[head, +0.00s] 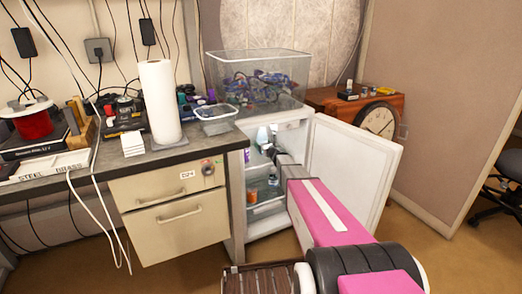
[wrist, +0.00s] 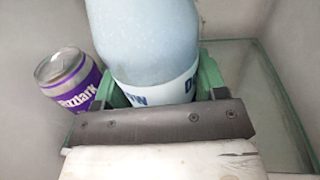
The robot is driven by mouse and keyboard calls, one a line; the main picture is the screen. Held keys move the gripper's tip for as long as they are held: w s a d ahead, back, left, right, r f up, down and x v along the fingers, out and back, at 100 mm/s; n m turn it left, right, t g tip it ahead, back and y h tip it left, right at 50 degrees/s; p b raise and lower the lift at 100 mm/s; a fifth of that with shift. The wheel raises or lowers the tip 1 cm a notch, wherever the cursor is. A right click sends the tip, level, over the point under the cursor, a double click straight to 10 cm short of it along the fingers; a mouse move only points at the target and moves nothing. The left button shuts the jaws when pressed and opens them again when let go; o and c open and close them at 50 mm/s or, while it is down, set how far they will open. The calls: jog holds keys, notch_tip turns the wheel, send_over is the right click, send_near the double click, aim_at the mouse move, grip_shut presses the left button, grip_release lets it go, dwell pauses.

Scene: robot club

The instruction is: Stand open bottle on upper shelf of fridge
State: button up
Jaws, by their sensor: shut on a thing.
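The bottle (wrist: 150,40) is pale blue with a white label band and blue letters. In the wrist view it sits between the green fingers of my gripper (wrist: 155,90), which is shut on it. Its top is cut off by the picture edge, so its mouth is hidden. The open fridge (head: 240,220) stands right of the desk, and my arm reaches into its upper part. The glass upper shelf (wrist: 285,115) lies below the bottle. I cannot tell whether the bottle's base touches it. In the head view the bottle (head: 262,135) shows only as a small pale shape.
A purple and silver can (wrist: 70,80) stands close left of the bottle. An orange container (head: 250,196) is lower in the fridge. The fridge door (head: 355,165) is open to the right. A clear bin (head: 255,75) sits on top. Shelf room shows right of the bottle.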

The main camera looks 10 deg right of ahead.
jog(key=shift+w+a, duration=0.15)
jog(key=shift+w, duration=0.2)
jog(key=shift+w+a+f, duration=0.1)
jog(key=shift+w+f, duration=0.05)
jog(key=shift+f, duration=0.75)
jog(key=shift+w+f, duration=0.1)
jog(key=shift+f, duration=0.75)
jog(key=shift+f, duration=0.1)
jog(key=o, duration=1)
